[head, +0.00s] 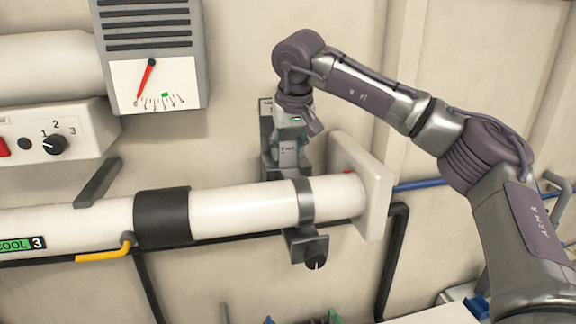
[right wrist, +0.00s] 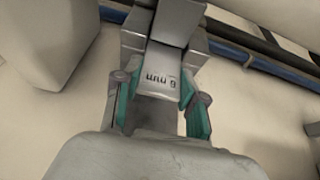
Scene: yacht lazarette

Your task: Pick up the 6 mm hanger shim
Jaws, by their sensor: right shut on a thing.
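The 6 mm hanger shim (right wrist: 160,78) is a light grey block marked "6 mm", upside down in the right wrist view. My right gripper (right wrist: 158,96) is shut on it, with a teal finger on each side. The shim lies against darker grey bracket blocks; I cannot tell whether it is touching them. In the head view my right gripper (head: 290,153) points down behind the white pipe, in front of a dark wall bracket (head: 266,118). The shim cannot be made out clearly there. My left gripper is not in view.
A white pipe (head: 240,212) with a black sleeve (head: 162,217) runs across below the gripper. A pale end plate (head: 362,185) stands close to the gripper's right. A gauge box (head: 152,55) is upper left.

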